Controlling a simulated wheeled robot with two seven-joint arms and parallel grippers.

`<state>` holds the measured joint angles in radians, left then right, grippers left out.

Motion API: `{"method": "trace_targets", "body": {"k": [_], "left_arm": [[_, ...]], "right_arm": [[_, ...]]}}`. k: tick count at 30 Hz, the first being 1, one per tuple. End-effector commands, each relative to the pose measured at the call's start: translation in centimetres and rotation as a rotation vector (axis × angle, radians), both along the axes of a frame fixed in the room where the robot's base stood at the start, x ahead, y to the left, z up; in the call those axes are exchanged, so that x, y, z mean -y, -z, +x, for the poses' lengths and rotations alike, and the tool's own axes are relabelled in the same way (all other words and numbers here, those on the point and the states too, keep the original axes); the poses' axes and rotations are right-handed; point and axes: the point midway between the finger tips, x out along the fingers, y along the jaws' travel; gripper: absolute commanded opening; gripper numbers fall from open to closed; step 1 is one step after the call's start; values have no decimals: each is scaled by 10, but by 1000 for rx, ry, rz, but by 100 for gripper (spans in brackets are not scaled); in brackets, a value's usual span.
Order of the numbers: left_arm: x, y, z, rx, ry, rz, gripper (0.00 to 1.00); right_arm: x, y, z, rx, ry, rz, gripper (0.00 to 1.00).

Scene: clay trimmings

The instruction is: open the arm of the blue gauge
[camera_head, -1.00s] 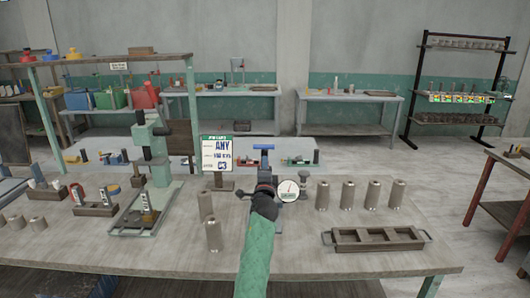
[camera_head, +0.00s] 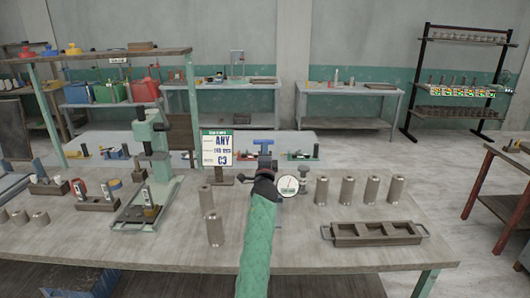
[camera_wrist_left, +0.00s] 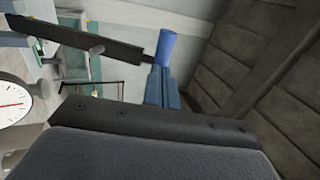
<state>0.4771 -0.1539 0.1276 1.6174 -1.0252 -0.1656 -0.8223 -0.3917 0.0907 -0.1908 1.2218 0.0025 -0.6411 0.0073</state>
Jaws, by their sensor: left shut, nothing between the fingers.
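The blue gauge stands near the middle of the bench. Its bright blue T-shaped top (camera_head: 263,143) rises beyond my gripper in the head view, and its round white dial (camera_head: 288,186) with a red needle is just to the right. My left gripper (camera_head: 266,172) is shut and empty, close in front of the gauge, and hides much of its body. In the left wrist view a blue bar (camera_wrist_left: 168,48) rises from a darker blue part (camera_wrist_left: 163,90). I cannot tell whether the gripper touches it. The dial (camera_wrist_left: 14,103) is at the left edge there. My right gripper is not in view.
Several metal cylinders (camera_head: 347,190) stand right of the gauge. Two more (camera_head: 214,230) stand close on its left. A brown tray (camera_head: 375,242) lies at front right. A sign (camera_head: 216,148) and a green press (camera_head: 150,150) stand to the left.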

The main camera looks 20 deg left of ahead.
Motion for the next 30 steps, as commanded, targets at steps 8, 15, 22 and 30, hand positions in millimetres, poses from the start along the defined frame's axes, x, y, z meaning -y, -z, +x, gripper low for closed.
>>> {"method": "trace_targets", "body": {"k": [8, 15, 22, 30], "left_arm": [[-8, -23, 30, 3, 1, 2, 0], [-12, -31, 40, 1, 0, 0, 0], [-12, -31, 40, 1, 0, 0, 0], [-14, -29, 39, 1, 0, 1, 0]], "right_arm": [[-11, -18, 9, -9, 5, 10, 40], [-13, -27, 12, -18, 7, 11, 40], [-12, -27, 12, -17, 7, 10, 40], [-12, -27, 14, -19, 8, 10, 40]]}}
